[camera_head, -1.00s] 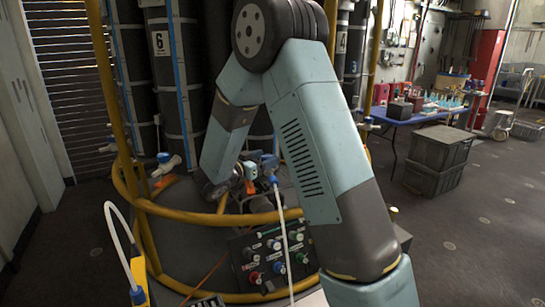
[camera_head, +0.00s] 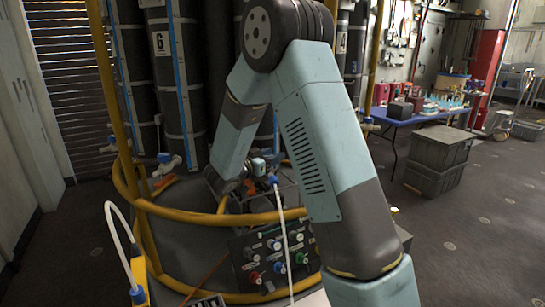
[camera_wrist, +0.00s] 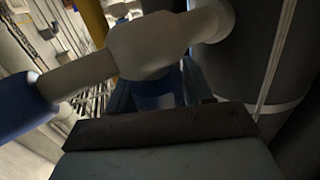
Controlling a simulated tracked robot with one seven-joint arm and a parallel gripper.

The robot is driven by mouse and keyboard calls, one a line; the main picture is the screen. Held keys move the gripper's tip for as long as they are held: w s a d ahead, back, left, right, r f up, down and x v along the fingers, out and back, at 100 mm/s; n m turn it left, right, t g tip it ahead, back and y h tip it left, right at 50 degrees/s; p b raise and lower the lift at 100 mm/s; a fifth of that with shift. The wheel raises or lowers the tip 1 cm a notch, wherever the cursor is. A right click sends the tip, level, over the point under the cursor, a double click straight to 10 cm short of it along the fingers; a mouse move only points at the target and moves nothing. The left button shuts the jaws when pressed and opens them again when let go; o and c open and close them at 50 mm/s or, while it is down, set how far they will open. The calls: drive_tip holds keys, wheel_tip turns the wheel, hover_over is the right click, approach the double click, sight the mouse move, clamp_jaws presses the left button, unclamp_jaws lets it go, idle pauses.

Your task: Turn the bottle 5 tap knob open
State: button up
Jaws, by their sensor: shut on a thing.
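The wrist view shows a pale tap body (camera_wrist: 155,45) close up, with a blue end (camera_wrist: 27,104) at left and its right end against a dark bottle (camera_wrist: 250,60). A blue tap knob (camera_wrist: 153,97) is under the tap body, partly hidden. My gripper (camera_wrist: 158,90) is shut on this knob, with its fingers partly hidden behind the tap. In the head view my gripper (camera_head: 258,166) is low in front of the dark bottles, small and hard to make out. My arm hides the bottle between those marked 6 and 4, and no number 5 shows.
A yellow rail (camera_head: 190,215) rings the bottle stand. A knob panel (camera_head: 272,255) and a white hose (camera_head: 286,235) stand before it. Another tap (camera_head: 168,163) is at left. A blue table (camera_head: 410,118) and grey crates (camera_head: 438,155) stand right, with open floor.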

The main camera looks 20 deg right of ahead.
drive_tip(key=shift+r, duration=0.1)
drive_tip(key=c, duration=0.3)
drive_tip(key=shift+n+t+y, duration=0.3)
drive_tip(key=shift+t, duration=0.1)
drive_tip(key=n+t+y, duration=0.2)
drive_tip(key=t+y, duration=0.1)
drive_tip(key=n+t+y, duration=0.1)
drive_tip(key=n, duration=0.1)
drive_tip(key=shift+w+a+t, duration=0.25)
drive_tip(key=shift+t, duration=0.15)
drive_tip(key=shift+w+a+n+t+y, duration=0.15)
drive_tip(key=shift+n+t+y, duration=0.5)
drive_tip(key=shift+n+y, duration=0.5)
drive_tip(key=shift+a+n+t+y, duration=0.1)
drive_tip(key=shift+n+t+y, duration=0.6)
drive_tip(key=shift+y, duration=0.85)
drive_tip(key=shift+n+y, duration=0.25)
drive_tip(key=shift+y, duration=0.05)
drive_tip(key=o, duration=1)
drive_tip(key=shift+c, duration=0.2)
